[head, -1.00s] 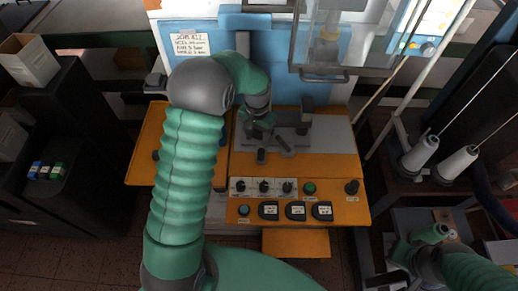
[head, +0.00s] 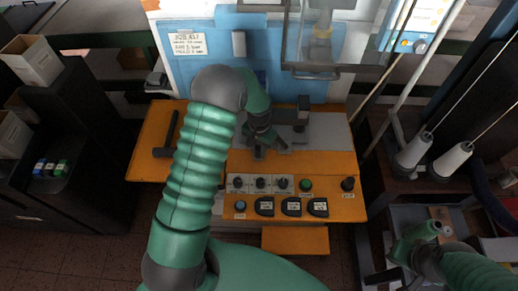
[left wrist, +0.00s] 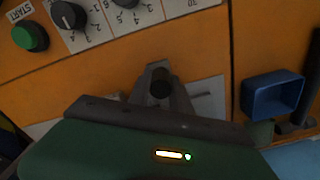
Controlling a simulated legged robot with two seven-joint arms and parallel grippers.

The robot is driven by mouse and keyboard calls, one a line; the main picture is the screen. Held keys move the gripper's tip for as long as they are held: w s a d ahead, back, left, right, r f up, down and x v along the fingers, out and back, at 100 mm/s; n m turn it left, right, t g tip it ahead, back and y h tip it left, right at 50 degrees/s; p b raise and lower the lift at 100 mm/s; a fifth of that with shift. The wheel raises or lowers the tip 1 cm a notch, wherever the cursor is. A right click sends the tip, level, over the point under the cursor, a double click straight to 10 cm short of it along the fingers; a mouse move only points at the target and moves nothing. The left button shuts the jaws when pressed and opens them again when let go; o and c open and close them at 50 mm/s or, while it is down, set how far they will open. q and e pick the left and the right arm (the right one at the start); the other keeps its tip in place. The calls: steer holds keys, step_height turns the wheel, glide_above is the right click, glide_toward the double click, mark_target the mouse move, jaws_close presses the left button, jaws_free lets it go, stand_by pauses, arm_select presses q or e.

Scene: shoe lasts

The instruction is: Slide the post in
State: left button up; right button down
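My left gripper (head: 268,146) hangs over the grey plate (head: 325,131) on top of the orange machine. Its two dark fingers stand apart in the head view. In the left wrist view, a dark round-ended post (left wrist: 160,83) shows between the grey fingers. I cannot tell whether they press on it. Its lower end and any hole under it are hidden. My right gripper (head: 418,238) is low at the right, over a grey tray; its fingers are too small to read.
A front panel carries knobs (head: 260,183), buttons and labelled gauges. A hammer (head: 167,140) lies on the left orange wing. A blue bin (left wrist: 272,93) shows in the left wrist view. A clear guard (head: 335,40) hangs above; thread cones (head: 452,160) stand at the right.

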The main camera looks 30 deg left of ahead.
arm_select(q)
steer(key=shift+w+d, duration=0.1)
steer(key=shift+d, duration=0.15)
jaws_close()
steer(key=shift+a, duration=0.4)
arm_select(e)
steer(key=shift+s+a, duration=0.1)
arm_select(q)
steer(key=shift+d, duration=0.1)
steer(key=shift+d, duration=0.1)
